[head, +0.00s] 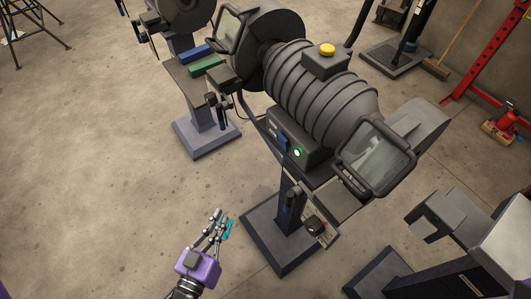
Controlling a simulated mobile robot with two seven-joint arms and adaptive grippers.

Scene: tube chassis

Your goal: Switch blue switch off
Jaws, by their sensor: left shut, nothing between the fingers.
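A grey bench grinder (318,95) with a ribbed motor housing stands on a dark pedestal, right of centre. On its front panel is a small blue switch (282,143), with a green lit button (297,153) just right of it. The switch's exact position is too small to tell. My left gripper (219,226), purple with grey fingers and teal pads, is at the bottom, left of the pedestal. It is shut and empty, apart from the switch, which lies above and to its right in the picture. My right gripper is not in view.
A yellow button (327,50) tops the grinder. Clear guards (376,157) stick out at its wheels. A second machine with blue (195,53) and green (206,66) blocks stands behind left. Another machine (465,235) is at lower right. The floor at left is clear.

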